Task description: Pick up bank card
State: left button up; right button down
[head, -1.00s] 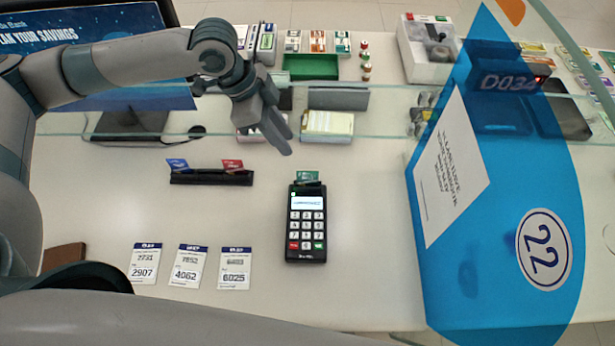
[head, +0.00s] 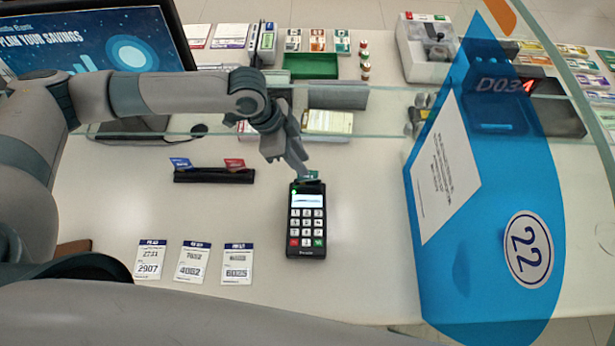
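A small green card (head: 313,177), seemingly the bank card, sticks out of the top of the black card terminal (head: 306,245). The terminal lies on the counter with its screen lit. My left gripper (head: 301,170) points down at the green card, its fingertips close beside the card's left part and partly covering it. I cannot tell whether the fingers touch it or how far apart they are. A blue card (head: 180,163) and a red card (head: 234,164) stand in a black holder (head: 213,177) to the left. My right gripper is not in view.
Three paper number tickets (head: 194,263) lie at the front left. A clear glass screen crosses the view, and a blue panel marked 22 (head: 490,230) stands at the right. A monitor (head: 95,45) and a green tray (head: 310,66) are behind. Counter right of the terminal is clear.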

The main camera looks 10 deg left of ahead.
aim_at(308, 179)
pick_arm(q)
jog(key=shift+s+d+f+p, duration=0.1)
jog(key=shift+d+f+p, duration=0.15)
jog(key=shift+f+p, duration=0.2)
jog(key=p+x, duration=0.1)
jog(key=x, duration=0.2)
jog(key=shift+s+p, duration=0.25)
jog(key=shift+p, duration=0.1)
jog(key=shift+w+d+f, duration=0.1)
jog(key=shift+d+f, duration=0.1)
jog(key=shift+f, duration=0.35)
grip_shut()
